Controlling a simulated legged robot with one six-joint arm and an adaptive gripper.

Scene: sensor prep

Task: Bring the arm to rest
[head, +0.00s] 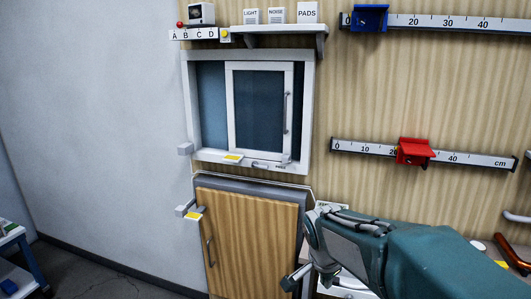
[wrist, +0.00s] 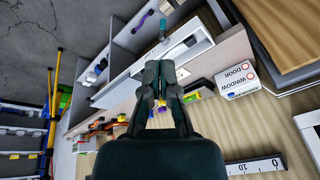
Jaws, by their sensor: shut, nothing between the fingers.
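My arm (head: 410,255) reaches in from the lower right of the head view, its teal link ending at a grey wrist joint near the wooden cabinet door. My gripper's fingers are hard to make out in the head view. In the wrist view my gripper (wrist: 160,73) points up the picture with its dark fingers together and nothing between them. Behind it are a pale worktop and open grey drawers or shelves.
A wooden cabinet door (head: 245,240) with a handle stands left of my arm, below a sliding window (head: 260,105). Rulers with a blue slider (head: 369,17) and a red slider (head: 413,151) are on the wall. A Window/Door sign (wrist: 238,78) lies near the gripper.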

